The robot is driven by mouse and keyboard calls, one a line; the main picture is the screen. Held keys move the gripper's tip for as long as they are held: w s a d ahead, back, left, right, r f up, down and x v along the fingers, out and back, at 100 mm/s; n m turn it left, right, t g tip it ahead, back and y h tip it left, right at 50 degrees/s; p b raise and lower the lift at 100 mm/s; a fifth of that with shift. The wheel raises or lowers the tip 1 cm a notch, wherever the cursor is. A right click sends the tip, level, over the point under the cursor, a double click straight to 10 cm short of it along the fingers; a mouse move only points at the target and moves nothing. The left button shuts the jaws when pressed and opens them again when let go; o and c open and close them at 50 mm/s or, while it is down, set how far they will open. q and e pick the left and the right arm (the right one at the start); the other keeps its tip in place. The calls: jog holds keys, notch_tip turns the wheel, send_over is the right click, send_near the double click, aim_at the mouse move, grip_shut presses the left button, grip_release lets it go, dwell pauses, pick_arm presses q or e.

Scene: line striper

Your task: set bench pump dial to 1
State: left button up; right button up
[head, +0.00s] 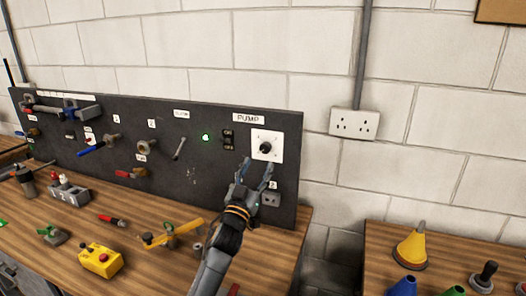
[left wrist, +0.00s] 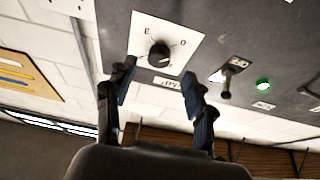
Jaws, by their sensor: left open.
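The pump dial is a black knob (head: 265,148) on a white square plate (head: 276,138), under a "PUMP" label (head: 249,118) at the right end of the dark upright panel. The left wrist view shows the knob (left wrist: 159,54) on its plate (left wrist: 178,30), with a 0 and a 3 readable; the pointer's setting is too small to tell. My left gripper (head: 255,175) is open and empty just below the plate. In the left wrist view its two fingers (left wrist: 158,85) are spread, one on each side below the knob, apart from it. My right gripper is not in view.
Left of the dial are a switch (head: 228,140) and a lit green lamp (head: 206,137). A socket (head: 271,198) sits below it. The wooden bench holds a yellow box (head: 100,261) and a yellow-handled valve (head: 168,236).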

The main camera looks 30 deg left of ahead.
aim_at(264, 151)
pick_arm(q)
jog(key=p+x, duration=0.1)
jog(key=x, duration=0.3)
jog(key=shift+r, duration=0.25)
jog(key=shift+w+a, duration=0.15)
jog(key=shift+w, duration=0.45)
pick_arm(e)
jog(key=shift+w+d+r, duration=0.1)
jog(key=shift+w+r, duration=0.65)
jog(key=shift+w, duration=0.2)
pick_arm(q)
jog(key=shift+r, duration=0.1)
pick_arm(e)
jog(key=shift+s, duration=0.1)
pick_arm(q)
jog(key=shift+c, duration=1)
grip_shut()
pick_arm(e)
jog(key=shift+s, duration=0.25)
